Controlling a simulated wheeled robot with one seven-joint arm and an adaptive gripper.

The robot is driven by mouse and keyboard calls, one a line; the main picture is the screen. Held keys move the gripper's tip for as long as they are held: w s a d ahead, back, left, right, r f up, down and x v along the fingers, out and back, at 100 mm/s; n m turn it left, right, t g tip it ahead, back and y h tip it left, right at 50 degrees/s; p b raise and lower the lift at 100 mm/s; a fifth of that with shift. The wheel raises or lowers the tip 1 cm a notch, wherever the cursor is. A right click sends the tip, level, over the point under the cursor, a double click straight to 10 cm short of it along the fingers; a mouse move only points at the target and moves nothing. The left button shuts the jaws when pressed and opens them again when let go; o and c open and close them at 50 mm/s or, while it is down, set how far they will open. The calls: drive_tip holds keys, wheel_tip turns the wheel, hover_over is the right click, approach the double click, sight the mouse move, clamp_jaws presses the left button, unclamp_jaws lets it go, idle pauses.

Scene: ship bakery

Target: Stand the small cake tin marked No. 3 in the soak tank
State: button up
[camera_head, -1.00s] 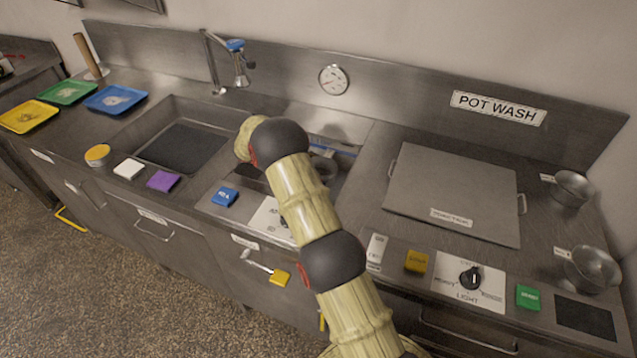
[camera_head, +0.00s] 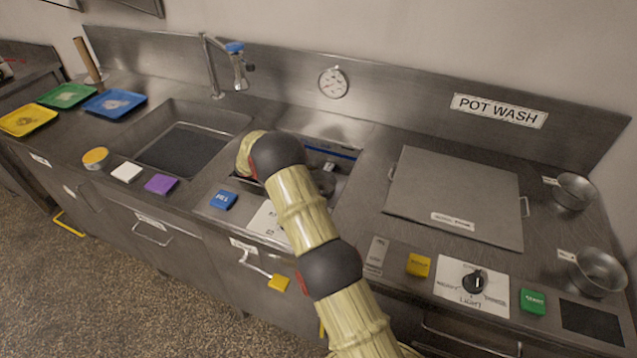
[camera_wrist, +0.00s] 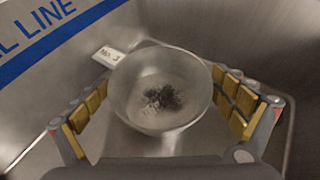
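The small cake tin (camera_wrist: 150,115) is a round metal bowl with dark residue in its bottom; a white tag reading "No. 3" (camera_wrist: 109,56) stands at its rim. In the wrist view it sits between the fingers of my gripper (camera_wrist: 162,82), whose gold pads meet its sides; it looks gripped. The soak tank (camera_head: 347,152) is the right-hand basin, with a blue line along its back wall. The wrist view shows that line (camera_wrist: 50,30) close by, with metal walls around the tin. My arm hides most of the tank in the head view. I cannot tell whether the tin touches the floor.
A flat lid-like panel (camera_head: 455,195) lies right of the tank, with two metal bowls (camera_head: 575,190) (camera_head: 597,272) beyond it. A sink (camera_head: 180,145) and coloured trays (camera_head: 115,102) are on the left. A tap (camera_head: 237,68) stands behind. Buttons line the front edge.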

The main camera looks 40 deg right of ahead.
idle(0.3)
drive_tip(key=p+v, duration=0.3)
drive_tip(key=v, duration=0.9)
drive_tip(key=shift+p, duration=0.4)
drive_tip(key=shift+r, duration=0.1)
